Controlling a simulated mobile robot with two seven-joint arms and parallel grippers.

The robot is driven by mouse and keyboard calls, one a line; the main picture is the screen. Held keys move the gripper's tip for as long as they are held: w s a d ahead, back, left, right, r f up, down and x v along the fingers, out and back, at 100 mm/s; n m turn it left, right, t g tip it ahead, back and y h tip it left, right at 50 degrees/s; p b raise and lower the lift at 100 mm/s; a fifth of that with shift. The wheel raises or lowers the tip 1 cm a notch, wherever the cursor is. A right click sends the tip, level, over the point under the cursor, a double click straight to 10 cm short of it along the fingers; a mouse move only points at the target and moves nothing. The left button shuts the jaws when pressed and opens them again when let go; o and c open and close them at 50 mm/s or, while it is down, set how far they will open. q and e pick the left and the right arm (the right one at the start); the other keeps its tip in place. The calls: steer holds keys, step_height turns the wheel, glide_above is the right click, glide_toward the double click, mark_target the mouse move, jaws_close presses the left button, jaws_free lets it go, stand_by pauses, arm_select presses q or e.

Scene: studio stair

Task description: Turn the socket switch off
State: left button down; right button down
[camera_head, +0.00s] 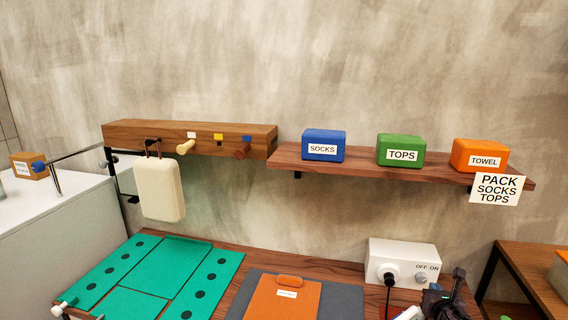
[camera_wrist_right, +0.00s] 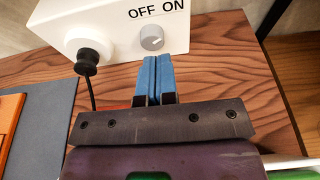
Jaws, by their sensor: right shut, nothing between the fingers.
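The white socket box (camera_head: 388,256) stands on the wooden table against the wall. A black plug with a cord sits in its left part. The round grey switch knob (camera_head: 421,278) is under the OFF and ON labels, and it also shows in the right wrist view (camera_wrist_right: 152,38). A small mark shows on the knob, but I cannot tell its setting for sure. My right gripper (camera_head: 437,288) is at the box's front right. In the wrist view its blue fingers (camera_wrist_right: 153,60) are shut and empty, just below the knob; contact is unclear. My left gripper is not in view.
An orange and grey mat (camera_head: 345,300) lies left of the box, and a green board (camera_head: 165,272) further left. A shelf (camera_head: 375,172) with blue, green and orange boxes is above. The plug's black cord (camera_head: 387,305) hangs in front.

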mark_target(427, 268)
steer(key=shift+w+d+f, duration=0.1)
steer(key=shift+w+f, duration=0.05)
steer(key=shift+w, duration=0.3)
steer(key=b+x, duration=0.1)
steer(key=r+b+x, duration=0.1)
steer(key=x, duration=0.1)
steer(key=shift+w+d+f, duration=0.1)
steer(key=shift+w, duration=0.3)
steer(key=shift+w+d+b, duration=0.1)
steer(key=shift+w+b, duration=0.2)
steer(key=shift+w, duration=0.25)
steer(key=shift+w+d+r, duration=0.1)
steer(key=shift+r, duration=0.2)
steer(key=shift+r, duration=0.15)
